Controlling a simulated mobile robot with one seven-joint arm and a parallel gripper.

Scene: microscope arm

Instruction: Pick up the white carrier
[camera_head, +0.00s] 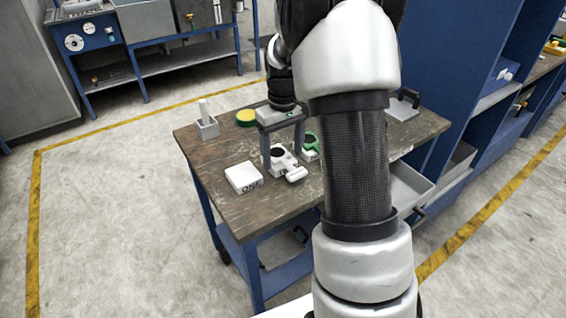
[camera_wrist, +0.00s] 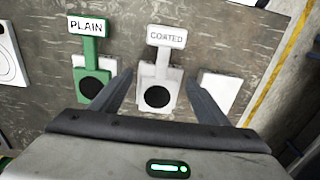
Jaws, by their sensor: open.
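The white carrier (camera_wrist: 158,75) lies on the worktable, with a black round spot on its body and a handle tab labelled "COATED". In the head view the white carrier (camera_head: 292,172) is partly hidden by a finger. My gripper (camera_wrist: 159,78) is open and empty, with one finger on each side of the carrier in the wrist view. In the head view my gripper (camera_head: 282,158) points down over the carrier. I cannot tell how far the fingertips are above the table. A green carrier (camera_wrist: 92,66) with a tab labelled "PLAIN" lies just left of it.
A white block (camera_head: 243,177) with lettering lies near the table's front left edge. A grey holder (camera_head: 207,129) with a white upright piece and a green-and-yellow round item (camera_head: 246,118) stand farther back. A blue shelf unit (camera_head: 475,110) borders the table (camera_head: 215,158) on the right.

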